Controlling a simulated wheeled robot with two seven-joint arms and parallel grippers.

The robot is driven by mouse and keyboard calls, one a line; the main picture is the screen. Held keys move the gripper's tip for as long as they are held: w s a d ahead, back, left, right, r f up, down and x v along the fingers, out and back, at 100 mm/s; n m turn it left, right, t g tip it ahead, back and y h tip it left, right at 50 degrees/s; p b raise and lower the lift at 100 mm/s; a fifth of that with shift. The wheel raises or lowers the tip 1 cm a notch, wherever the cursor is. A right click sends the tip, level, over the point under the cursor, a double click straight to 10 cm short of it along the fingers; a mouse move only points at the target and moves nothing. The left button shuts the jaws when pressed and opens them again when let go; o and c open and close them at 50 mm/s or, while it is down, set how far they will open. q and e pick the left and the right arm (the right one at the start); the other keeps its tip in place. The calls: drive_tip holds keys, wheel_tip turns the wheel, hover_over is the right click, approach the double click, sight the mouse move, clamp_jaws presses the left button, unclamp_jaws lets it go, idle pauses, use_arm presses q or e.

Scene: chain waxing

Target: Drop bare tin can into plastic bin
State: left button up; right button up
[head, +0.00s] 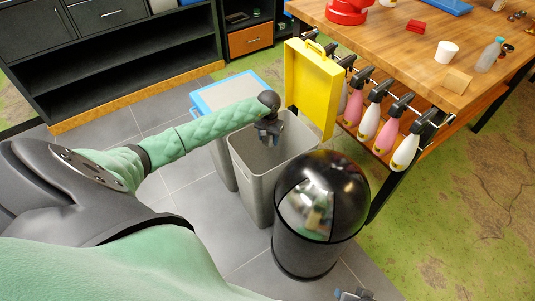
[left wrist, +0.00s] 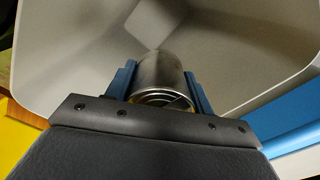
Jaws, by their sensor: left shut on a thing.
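The bare tin can (left wrist: 160,72) is a silver metal cylinder in the left wrist view, between the two blue fingers of my left gripper (left wrist: 160,88). My left gripper is shut on it. In the head view my left gripper (head: 269,132) points down at the open mouth of the grey plastic bin (head: 254,189); the can is hard to make out there. In the left wrist view the can is over the bin's pale inside (left wrist: 230,45). The bin's yellow lid (head: 313,88) stands open. My right gripper (head: 353,295) barely shows at the bottom edge.
A second bin with a blue-rimmed lid (head: 228,92) stands at the left, beside the grey bin. A black domed bin (head: 320,215) stands in front. The wooden workbench (head: 400,45) with hanging spray bottles (head: 388,134) is at the right. Tiled floor is clear at the left.

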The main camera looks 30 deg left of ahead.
use_arm(q)
drive_tip(key=o, duration=1)
drive_tip(key=shift+o, duration=0.2)
drive_tip(key=shift+r, duration=0.1)
drive_tip(key=shift+r, duration=0.35)
wheel_tip(320, 180, up, 4)
drive_tip(key=shift+f+b, duration=0.25)
drive_tip(key=shift+b, duration=0.2)
wheel_tip(320, 180, up, 3)
drive_tip(key=shift+f, duration=0.1)
drive_tip(key=shift+r, duration=0.3)
use_arm(e)
drive_tip(key=shift+t, duration=0.3)
drive_tip(key=x, duration=0.4)
drive_tip(key=shift+s+f, duration=0.3)
drive_tip(key=shift+f, duration=0.1)
